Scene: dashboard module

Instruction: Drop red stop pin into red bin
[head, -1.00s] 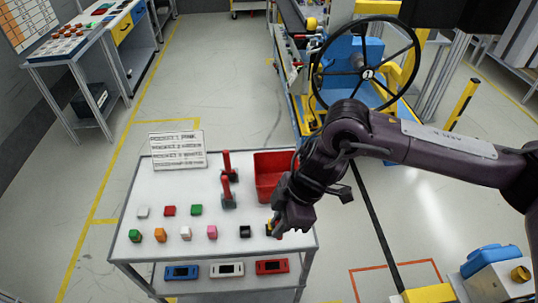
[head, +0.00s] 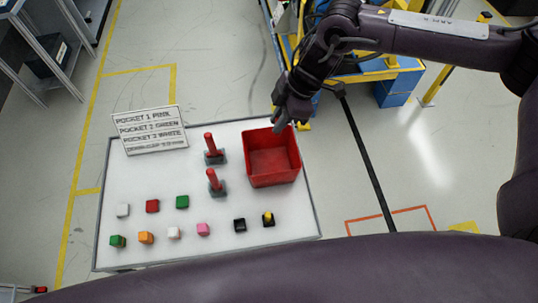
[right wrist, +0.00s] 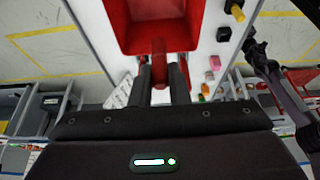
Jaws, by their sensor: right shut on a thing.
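My right gripper (head: 287,122) is at the back right rim of the red bin (head: 271,182), high in the head view. In the right wrist view it is shut on a red stop pin (right wrist: 158,62), a red cylinder between the two dark fingers. The bin's wall (right wrist: 172,40) shows just beyond the pin. I cannot tell whether the pin is over the opening. The bin looks empty in the head view. The held pin is hidden there. Two other red pins (head: 209,143) (head: 213,179) stand in grey bases left of the bin.
The white table (head: 145,193) carries several small coloured blocks, a black block (head: 240,224) and a black block with a yellow top (head: 268,219). A pocket sign (head: 150,130) stands at the back left. A machine with yellow and blue parts is behind the bin.

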